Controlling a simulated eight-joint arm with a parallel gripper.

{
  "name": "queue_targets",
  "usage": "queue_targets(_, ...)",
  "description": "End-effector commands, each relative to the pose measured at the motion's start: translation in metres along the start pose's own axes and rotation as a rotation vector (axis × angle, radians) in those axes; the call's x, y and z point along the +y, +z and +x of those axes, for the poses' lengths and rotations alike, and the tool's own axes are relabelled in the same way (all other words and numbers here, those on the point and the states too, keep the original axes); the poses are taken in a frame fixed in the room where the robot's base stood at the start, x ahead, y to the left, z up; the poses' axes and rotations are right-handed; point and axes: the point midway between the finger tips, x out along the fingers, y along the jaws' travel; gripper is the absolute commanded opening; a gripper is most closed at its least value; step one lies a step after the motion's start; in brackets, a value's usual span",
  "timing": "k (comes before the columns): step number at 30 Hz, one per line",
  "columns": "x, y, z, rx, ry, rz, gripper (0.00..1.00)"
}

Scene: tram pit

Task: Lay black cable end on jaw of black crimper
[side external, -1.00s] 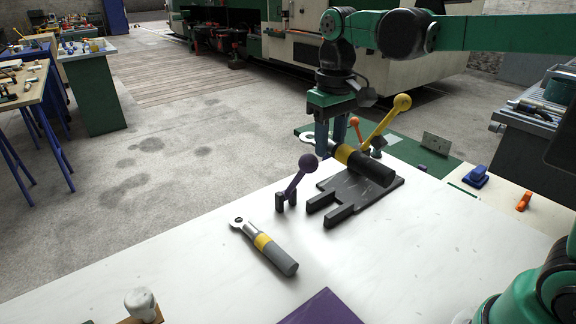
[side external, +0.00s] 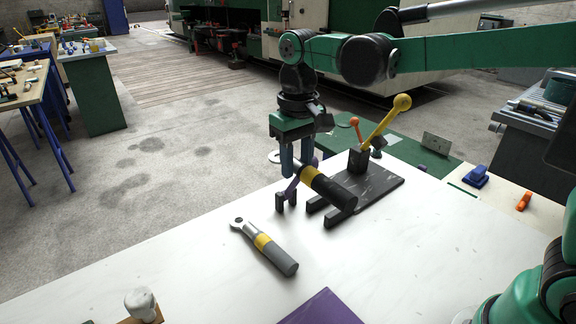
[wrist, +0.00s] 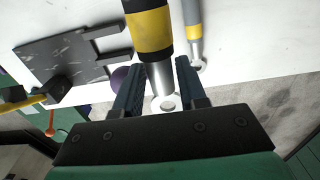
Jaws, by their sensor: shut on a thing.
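My gripper (side external: 297,172) is shut on the black cable end (side external: 335,193), gripping its silver barrel behind the ring. In the wrist view the black cable end (wrist: 150,32), with its yellow band, sticks out between the fingers (wrist: 157,68). It is held tilted above the white table. The black crimper (side external: 377,186) has a flat plate with two forward prongs and a yellow-knobbed lever. In the side view the cable end overlaps part of the prongs. In the wrist view the crimper plate (wrist: 70,48) is left of the cable end, apart in the picture.
A grey cable end (side external: 265,246) with a yellow band lies in front on the white table (side external: 200,285). A small purple-lever tool (side external: 279,202) stands close by the gripper. A purple panel (side external: 322,308) lies at the front edge.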

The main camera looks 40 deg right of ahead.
Motion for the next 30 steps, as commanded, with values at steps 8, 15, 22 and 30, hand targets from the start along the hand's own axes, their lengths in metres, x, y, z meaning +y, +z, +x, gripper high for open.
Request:
queue_targets(8,-0.138,0.014,0.065,-0.001,-0.001,-0.007,0.00)
queue_targets(15,-0.233,0.071,0.118,-0.002,-0.001,0.008,0.00)
queue_targets(22,-0.282,0.093,0.127,-0.004,-0.001,0.003,0.00)
queue_targets(30,-0.295,0.094,0.128,-0.004,-0.001,-0.004,0.00)
